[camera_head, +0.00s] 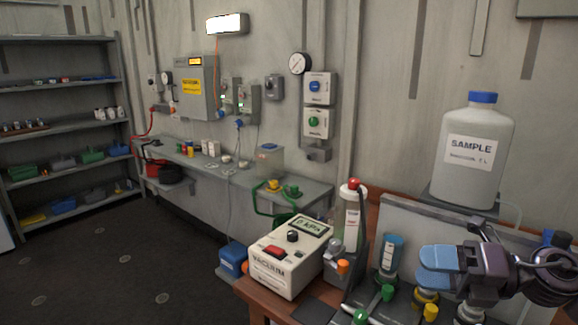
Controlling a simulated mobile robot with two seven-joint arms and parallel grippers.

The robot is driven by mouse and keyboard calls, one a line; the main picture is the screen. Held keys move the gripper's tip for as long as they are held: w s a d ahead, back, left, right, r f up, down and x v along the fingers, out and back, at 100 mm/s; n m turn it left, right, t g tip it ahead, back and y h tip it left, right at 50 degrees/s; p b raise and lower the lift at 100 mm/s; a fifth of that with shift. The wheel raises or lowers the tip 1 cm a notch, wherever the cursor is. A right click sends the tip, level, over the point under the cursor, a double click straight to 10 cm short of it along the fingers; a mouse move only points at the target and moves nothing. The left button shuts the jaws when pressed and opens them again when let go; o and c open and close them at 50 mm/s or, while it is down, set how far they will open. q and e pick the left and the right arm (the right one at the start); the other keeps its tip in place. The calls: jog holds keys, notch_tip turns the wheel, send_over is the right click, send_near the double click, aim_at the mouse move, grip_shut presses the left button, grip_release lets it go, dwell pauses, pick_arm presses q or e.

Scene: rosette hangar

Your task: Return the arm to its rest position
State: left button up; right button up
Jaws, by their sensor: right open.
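My right gripper (436,268) is at the lower right, reaching in from the right edge. Its two blue fingers point left, one above the other, with nothing visible between them. It is in front of a low grey panel and above the valve area of the bench. A blue-capped bottle (391,251) stands just left of the fingers. My left gripper is not in view.
A white vacuum gauge box (283,262) sits on the wooden bench. Coloured valve knobs (388,292) crowd the area below the gripper. A large SAMPLE jug (475,150) stands behind on a shelf.

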jog(key=s+d+f+m+t+h, duration=0.2)
jog(key=d+f+m+t+h, duration=0.25)
jog(key=f+m+h, duration=0.75)
jog(key=s+d+f+m+t+h, duration=0.25)
jog(key=m+t+h, duration=0.25)
jog(key=m, duration=1.3)
jog(key=s+a+f+m+g, duration=0.1)
jog(key=s+f+m+g, duration=0.2)
jog(key=s+f+g, duration=0.5)
jog(key=s+a+f+m+g, duration=0.2)
jog(key=s+f+m+g, duration=0.3)
jog(key=s, duration=0.6)
jog(key=w+f+n+t+y, duration=0.1)
jog(key=w+f+n+t, duration=0.1)
jog(key=w+f+t, duration=0.5)
jog(key=shift+w+d+f+t, duration=0.2)
jog(key=shift+f+t, duration=0.75)
jog(key=shift+f, duration=1)
